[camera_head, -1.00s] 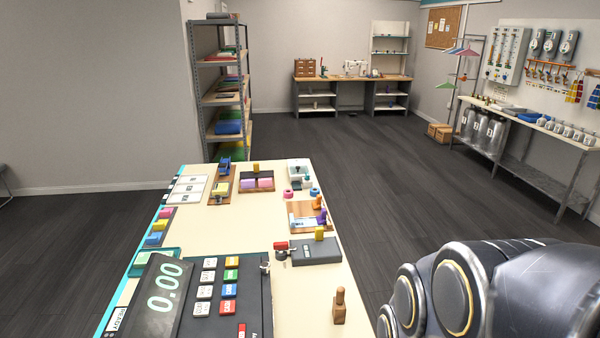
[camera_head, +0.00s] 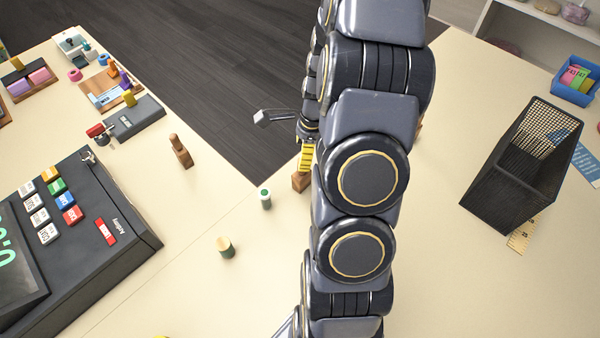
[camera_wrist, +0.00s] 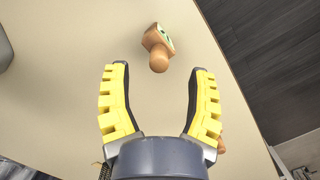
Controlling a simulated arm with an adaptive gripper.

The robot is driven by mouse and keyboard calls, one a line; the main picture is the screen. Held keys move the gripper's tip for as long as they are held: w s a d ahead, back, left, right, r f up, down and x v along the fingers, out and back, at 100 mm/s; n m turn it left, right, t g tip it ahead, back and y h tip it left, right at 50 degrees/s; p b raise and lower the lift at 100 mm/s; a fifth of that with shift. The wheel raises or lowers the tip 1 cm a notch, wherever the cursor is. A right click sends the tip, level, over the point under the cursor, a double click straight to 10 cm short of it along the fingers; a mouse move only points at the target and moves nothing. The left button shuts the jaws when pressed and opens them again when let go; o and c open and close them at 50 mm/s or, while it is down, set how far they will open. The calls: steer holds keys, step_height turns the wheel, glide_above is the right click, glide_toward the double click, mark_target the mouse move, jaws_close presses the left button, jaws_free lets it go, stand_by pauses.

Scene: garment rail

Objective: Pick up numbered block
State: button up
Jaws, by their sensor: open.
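My gripper (camera_wrist: 160,100) is open in the wrist view, with its yellow ribbed fingers apart and nothing between them. A wooden piece with a round knob and a green marking on its base (camera_wrist: 157,45) lies beyond the fingertips. In the head view, my gripper (camera_head: 306,155) is partly hidden by my arm, with a small brown wooden block (camera_head: 300,182) just below it. I cannot tell which of these is the wrist-view piece. No number is readable on any of them.
A dark keypad console (camera_head: 130,215) is at left. A black mesh holder (camera_head: 490,190) and a blue tray (camera_head: 563,88) with coloured numbered pieces are at right. Dark floor lies beyond the table edge.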

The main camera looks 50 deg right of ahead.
mark_target(302, 173)
steer(key=f, duration=0.6)
steer(key=shift+w+a, duration=0.15)
steer(key=shift+a, duration=0.05)
jaws_close()
